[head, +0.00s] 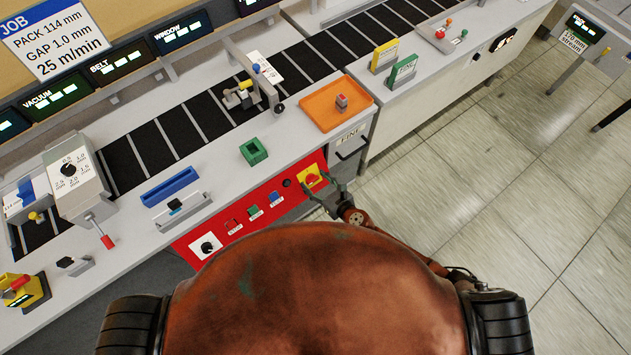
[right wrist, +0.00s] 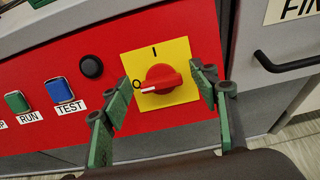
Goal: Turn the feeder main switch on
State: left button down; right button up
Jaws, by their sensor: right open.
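The feeder main switch is a red rotary knob (right wrist: 161,79) on a yellow plate (right wrist: 178,52), fixed to a red front panel (right wrist: 60,60). Its white pointer mark lies to the left, at the O; the I is at the top of the plate. In the head view the yellow plate (head: 303,183) shows at the panel's right end. My right gripper (right wrist: 163,88) is open, with green-padded fingers on either side of the knob in the wrist picture. Contact cannot be told. In the head view the right gripper (head: 332,193) is at the plate's right. My left gripper is not in view.
Left of the switch are a black round button (right wrist: 92,67), a blue TEST button (right wrist: 59,90) and a green RUN button (right wrist: 17,102). A black drawer handle (right wrist: 285,65) juts out at right. An orange tray (head: 318,118) sits on the counter above.

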jog(key=shift+c, duration=0.3)
jog(key=c, duration=1.1)
